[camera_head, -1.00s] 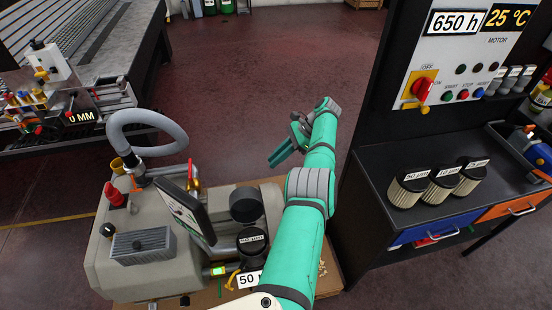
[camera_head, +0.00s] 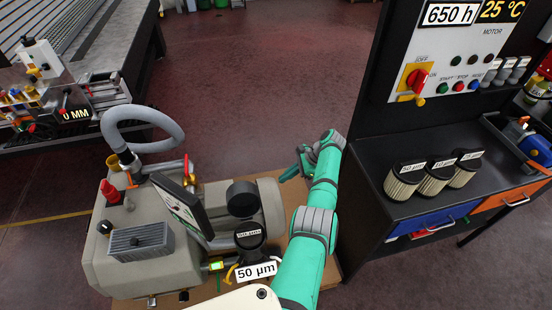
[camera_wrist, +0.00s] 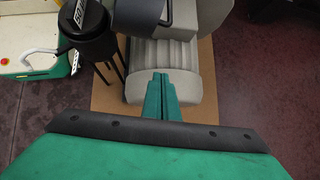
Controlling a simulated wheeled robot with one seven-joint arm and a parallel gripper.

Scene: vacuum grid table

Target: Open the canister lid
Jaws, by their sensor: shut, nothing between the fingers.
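The lid looks closed. The canister also shows at the upper left of the wrist view (camera_wrist: 92,42), with its label partly cut off. My gripper (camera_head: 287,177) is beyond and to the right of the canister, apart from it. In the wrist view my green fingers (camera_wrist: 160,78) are together and empty, over the pump's ribbed grey end.
The beige pump (camera_head: 130,262) carries a screen (camera_head: 183,208), a grey hose (camera_head: 160,117) and a black round cap (camera_head: 241,198). At right, a dark bench (camera_head: 385,205) holds three labelled filters (camera_head: 437,178). Open red floor lies beyond.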

